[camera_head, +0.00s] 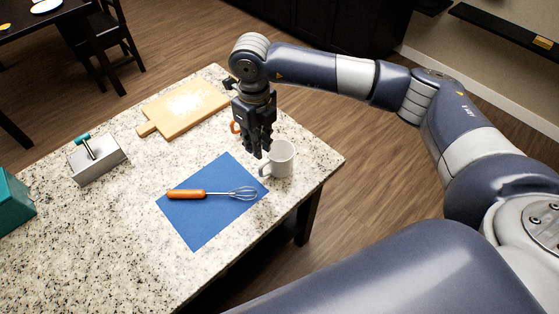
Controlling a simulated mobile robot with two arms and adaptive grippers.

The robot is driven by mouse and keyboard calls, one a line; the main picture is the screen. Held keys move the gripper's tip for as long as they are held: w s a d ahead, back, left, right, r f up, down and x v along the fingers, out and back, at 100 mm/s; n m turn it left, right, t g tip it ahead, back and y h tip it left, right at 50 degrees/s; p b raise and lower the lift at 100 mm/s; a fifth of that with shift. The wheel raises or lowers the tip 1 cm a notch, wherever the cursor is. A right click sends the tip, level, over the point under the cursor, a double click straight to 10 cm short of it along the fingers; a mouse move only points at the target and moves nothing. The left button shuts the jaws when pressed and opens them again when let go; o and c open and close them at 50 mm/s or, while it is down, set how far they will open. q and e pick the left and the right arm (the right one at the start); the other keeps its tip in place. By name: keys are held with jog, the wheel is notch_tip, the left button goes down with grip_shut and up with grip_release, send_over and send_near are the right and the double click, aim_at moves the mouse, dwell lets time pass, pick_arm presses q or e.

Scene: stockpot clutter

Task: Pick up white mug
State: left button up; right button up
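The white mug (281,160) stands upright on the granite counter near its right corner, with its handle toward the left. My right gripper (257,152) points down just above and behind the mug's left side, over the handle side. Its dark fingers overlap the mug's left rim in the view. I cannot tell whether they touch it, or how far apart the fingertips are. My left gripper is out of the picture.
A blue mat (205,222) with an orange-handled whisk (188,194) lies left of the mug. A wooden cutting board (156,121) with white powder, a metal box (97,160) and a teal object (12,201) are farther left. The counter's right edge is close to the mug.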

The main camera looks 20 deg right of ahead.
jog(key=shift+d+f, duration=0.25)
jog(key=shift+f, duration=0.15)
jog(key=p, duration=0.1)
send_over(260, 167)
notch_tip(260, 167, down, 4)
jog(key=shift+s+d+f, duration=0.1)
jog(key=shift+d+f, duration=0.05)
jog(key=shift+f, duration=0.05)
notch_tip(260, 167, down, 5)
jog(key=shift+r+p, duration=0.1)
jog(key=shift+p, duration=1)
jog(key=shift+f, duration=0.35)
grip_shut()
jog(key=shift+r, duration=0.1)
